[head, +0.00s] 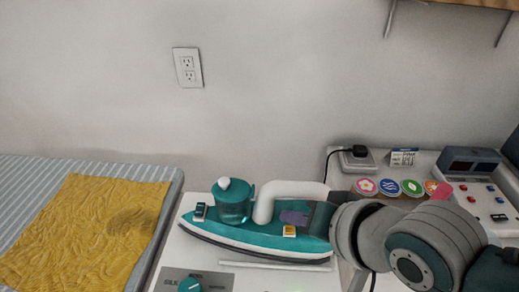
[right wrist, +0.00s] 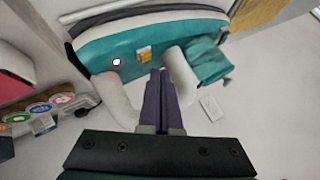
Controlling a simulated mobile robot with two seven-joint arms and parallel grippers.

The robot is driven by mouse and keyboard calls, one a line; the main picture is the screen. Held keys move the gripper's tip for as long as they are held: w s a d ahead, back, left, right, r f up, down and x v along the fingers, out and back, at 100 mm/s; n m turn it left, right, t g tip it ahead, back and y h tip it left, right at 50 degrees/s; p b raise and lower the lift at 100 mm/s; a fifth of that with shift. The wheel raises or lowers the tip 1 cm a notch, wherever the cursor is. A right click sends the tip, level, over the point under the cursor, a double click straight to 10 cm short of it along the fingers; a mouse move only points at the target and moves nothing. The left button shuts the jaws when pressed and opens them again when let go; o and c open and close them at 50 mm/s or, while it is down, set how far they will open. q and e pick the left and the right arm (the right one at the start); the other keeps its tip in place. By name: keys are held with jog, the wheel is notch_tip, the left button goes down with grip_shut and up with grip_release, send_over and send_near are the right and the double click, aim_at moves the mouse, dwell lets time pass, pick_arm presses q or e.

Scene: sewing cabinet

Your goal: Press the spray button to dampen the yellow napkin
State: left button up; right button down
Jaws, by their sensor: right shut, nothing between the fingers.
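The yellow napkin (head: 85,235) lies wrinkled on a striped pad at the left of the head view, with a darker patch near its right edge. The teal iron (head: 245,238) with a white handle (head: 290,189) stands to its right. A small white-and-orange button (head: 289,231) is on the iron's near side; it also shows in the right wrist view (right wrist: 145,54). My right gripper (head: 295,217) is shut and empty at the iron, its dark fingers (right wrist: 160,75) under the handle's arch and close to the button. I cannot tell whether they touch it. My left gripper is out of view.
The iron has a teal tank (head: 234,205) with a white knob. A dial (head: 190,286) sits in front. Round coloured stickers (head: 390,187), a plug (head: 358,152) and a control box (head: 469,161) are at the right. A wall stands behind.

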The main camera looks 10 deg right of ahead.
jog(key=shift+f, duration=0.2)
dwell(0.4)
jog(key=shift+f, duration=0.25)
jog(key=shift+f+b, duration=0.45)
jog(key=shift+b, duration=0.05)
dwell(0.6)
jog(key=shift+r, duration=0.1)
jog(key=shift+r+p, duration=0.85)
jog(key=shift+p, duration=0.25)
jog(key=shift+f, duration=0.1)
